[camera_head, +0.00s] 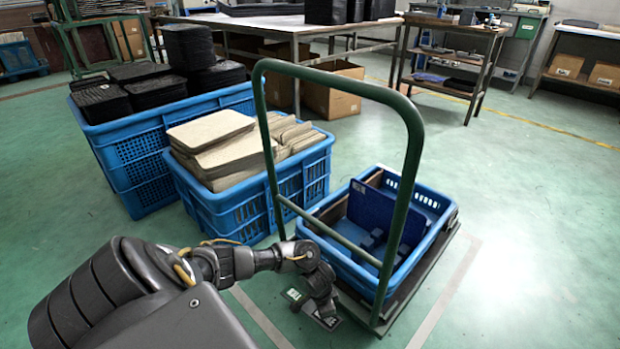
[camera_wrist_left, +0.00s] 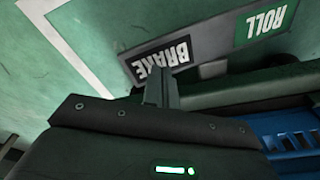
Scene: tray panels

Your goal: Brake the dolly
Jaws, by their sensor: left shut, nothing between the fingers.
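The dolly (camera_head: 436,262) has a green tube handle (camera_head: 415,130) and carries a blue crate (camera_head: 345,265). At its near-left corner is a foot pedal, a dark grey bar in the left wrist view (camera_wrist_left: 207,40). The pedal has a black BRAKE label (camera_wrist_left: 160,64) at one end and a green ROLL label (camera_wrist_left: 265,22) at the other. My left gripper (camera_head: 325,308) points down at the pedal. In the left wrist view its shut, empty fingers (camera_wrist_left: 163,82) are at the BRAKE end. I cannot tell whether they touch it, or how the pedal is tilted. My right gripper is out of view.
A blue crate of tan panels (camera_head: 245,205) stands left of the dolly, close to my left arm. Behind it is a larger blue crate of black panels (camera_head: 130,150). A dark blue panel (camera_head: 375,212) stands in the dolly's crate. The floor right of the dolly is clear.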

